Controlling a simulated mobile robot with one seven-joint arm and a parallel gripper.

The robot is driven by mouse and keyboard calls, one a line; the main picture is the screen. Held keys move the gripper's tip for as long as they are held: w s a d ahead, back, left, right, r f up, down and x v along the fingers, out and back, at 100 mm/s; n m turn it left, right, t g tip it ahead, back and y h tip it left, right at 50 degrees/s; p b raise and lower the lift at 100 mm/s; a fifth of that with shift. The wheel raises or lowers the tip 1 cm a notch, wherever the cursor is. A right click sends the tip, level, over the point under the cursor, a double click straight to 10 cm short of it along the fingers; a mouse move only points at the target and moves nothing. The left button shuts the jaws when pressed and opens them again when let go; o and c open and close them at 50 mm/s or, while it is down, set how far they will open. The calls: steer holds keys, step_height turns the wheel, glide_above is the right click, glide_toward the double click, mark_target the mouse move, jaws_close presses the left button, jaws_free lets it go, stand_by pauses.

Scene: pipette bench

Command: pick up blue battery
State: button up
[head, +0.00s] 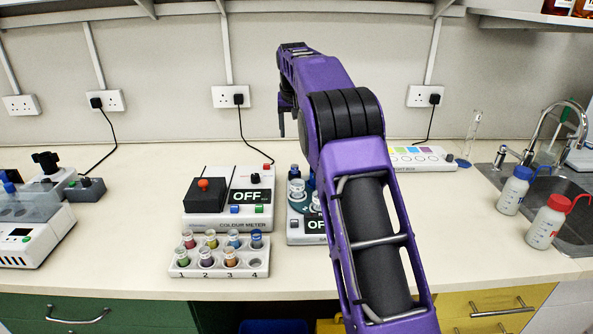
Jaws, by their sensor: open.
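I cannot make out a blue battery for certain. Small blue parts show on the devices, but none reads clearly as a battery, and my purple arm hides part of the bench's middle. My gripper (286,120) is at the far end of the arm, seen partly from the side, with its fingers pointing down. It is open, with nothing seen in it, raised in front of the wall above the bench.
The colour meter (205,222) and a numbered rack (198,268) of several coloured vials stand left of my arm. A second device (297,238) is partly behind it. Wash bottles (545,222) stand by the sink (572,208). Bare bench (130,215) lies left of the meter.

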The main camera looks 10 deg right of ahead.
glide_above(295, 165)
steer(key=s, duration=0.2)
step_height(295, 165, down, 9)
steer(key=shift+s+a+x, duration=0.1)
steer(key=shift+a+x, duration=0.05)
steer(key=shift+x, duration=1.2)
steer(key=shift+s+a+x, duration=0.1)
steer(key=shift+a+x, duration=0.1)
steer(key=shift+x, duration=1.15)
steer(key=shift+f, duration=0.1)
jaws_close()
